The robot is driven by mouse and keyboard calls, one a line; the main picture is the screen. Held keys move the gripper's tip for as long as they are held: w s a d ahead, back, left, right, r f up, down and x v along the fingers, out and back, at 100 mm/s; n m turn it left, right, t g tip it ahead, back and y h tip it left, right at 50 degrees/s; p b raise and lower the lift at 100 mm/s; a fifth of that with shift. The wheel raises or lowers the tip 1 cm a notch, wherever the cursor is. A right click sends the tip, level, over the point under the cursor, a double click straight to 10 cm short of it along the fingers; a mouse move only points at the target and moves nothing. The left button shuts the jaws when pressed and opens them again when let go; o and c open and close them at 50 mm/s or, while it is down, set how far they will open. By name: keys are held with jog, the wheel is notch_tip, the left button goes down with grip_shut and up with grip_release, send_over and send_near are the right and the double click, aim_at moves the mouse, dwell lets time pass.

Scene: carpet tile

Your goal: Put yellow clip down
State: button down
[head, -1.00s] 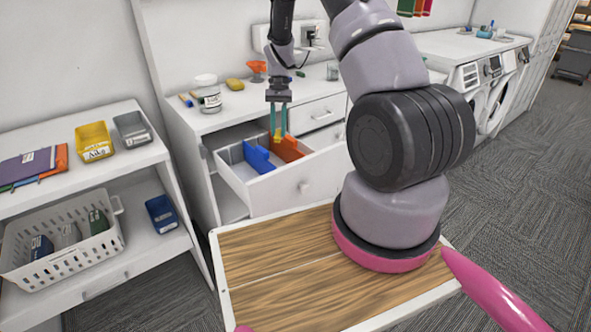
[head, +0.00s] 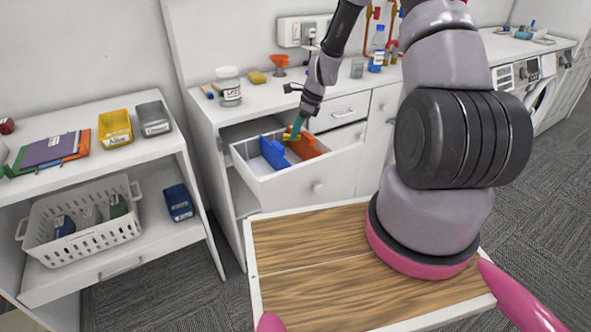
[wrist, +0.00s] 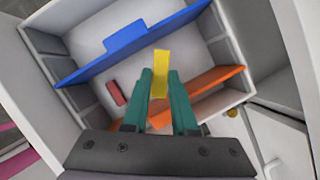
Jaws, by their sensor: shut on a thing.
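The yellow clip (wrist: 160,72) is pinched between the green fingertips of my gripper (wrist: 160,92) in the wrist view. In the head view my gripper (head: 296,128) is over the open white drawer (head: 318,166), close to the orange divider (head: 308,145). The clip shows there only as a small yellow patch (head: 287,137). In the wrist view the clip lies over the space between the blue divider (wrist: 128,42) and the orange divider (wrist: 212,92). I cannot tell whether it touches the drawer floor.
A small red block (wrist: 116,93) lies in the drawer between the dividers. A jar (head: 229,86), a yellow sponge (head: 257,77) and an orange funnel-like item (head: 279,64) stand on the counter above. A shelf with a yellow bin (head: 115,128) and a white basket (head: 84,222) is at left.

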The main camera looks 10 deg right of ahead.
jog(key=m, duration=0.2)
jog(key=m+t, duration=0.1)
jog(key=m, duration=0.1)
jog(key=a+f+m+t+h, duration=0.1)
jog(key=m, duration=0.1)
jog(key=shift+s, duration=0.25)
jog(key=m+h, duration=0.1)
jog(key=m, duration=0.2)
jog(key=m+t+h, duration=0.1)
jog(key=m, duration=0.1)
send_near(291, 161)
jog(key=f, duration=0.2)
jog(key=s+a+f, duration=0.1)
jog(key=f, duration=0.2)
jog(key=shift+s+a+f, duration=0.15)
jog(key=shift+s+f, duration=0.15)
jog(key=shift+f, duration=0.05)
jog(key=c, duration=0.7)
grip_release()
jog(key=shift+f, duration=0.1)
